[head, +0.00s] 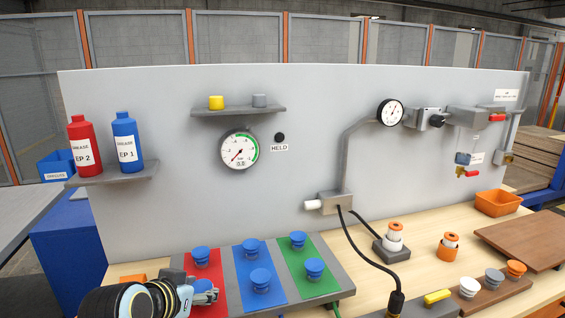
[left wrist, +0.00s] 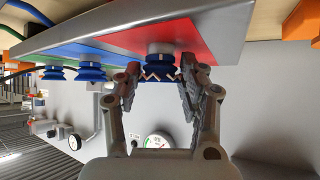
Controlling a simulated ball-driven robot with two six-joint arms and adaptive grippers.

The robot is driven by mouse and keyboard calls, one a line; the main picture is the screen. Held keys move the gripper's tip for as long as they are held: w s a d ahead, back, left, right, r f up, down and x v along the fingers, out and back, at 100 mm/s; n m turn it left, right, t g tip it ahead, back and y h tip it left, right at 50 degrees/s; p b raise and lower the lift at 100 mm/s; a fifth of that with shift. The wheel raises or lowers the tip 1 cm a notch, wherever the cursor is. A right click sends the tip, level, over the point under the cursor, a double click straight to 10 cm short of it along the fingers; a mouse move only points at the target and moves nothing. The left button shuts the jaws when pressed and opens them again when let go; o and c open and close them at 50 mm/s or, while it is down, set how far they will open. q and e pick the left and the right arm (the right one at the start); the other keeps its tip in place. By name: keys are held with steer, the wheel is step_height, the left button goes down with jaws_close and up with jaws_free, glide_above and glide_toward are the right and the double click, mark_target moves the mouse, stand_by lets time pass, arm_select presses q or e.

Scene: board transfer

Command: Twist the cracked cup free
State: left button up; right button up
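The cracked cup (left wrist: 160,70) is a blue suction cup with a pale zigzag line across it, on the red strip (left wrist: 190,35) in the left wrist view. My left gripper (left wrist: 158,82) has one finger on each side of this cup. The fingers look spread a little wider than the cup, and firm contact cannot be made out. In the head view the left gripper (head: 205,293) is at the front end of the red strip, beside a blue cup (head: 200,284) that it partly hides. Another blue cup (head: 202,256) sits farther back on that strip. My right gripper is not in view.
Blue cups also stand on the blue strip (head: 244,266) and green strip (head: 292,257). At right, a brown rack (head: 487,293) holds white, grey and orange cups. A black cable runs to a dark tool (head: 396,303). A pressure gauge (head: 239,149) hangs on the grey panel.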

arm_select(q)
steer(key=c, duration=0.5)
steer(key=shift+c, duration=0.5)
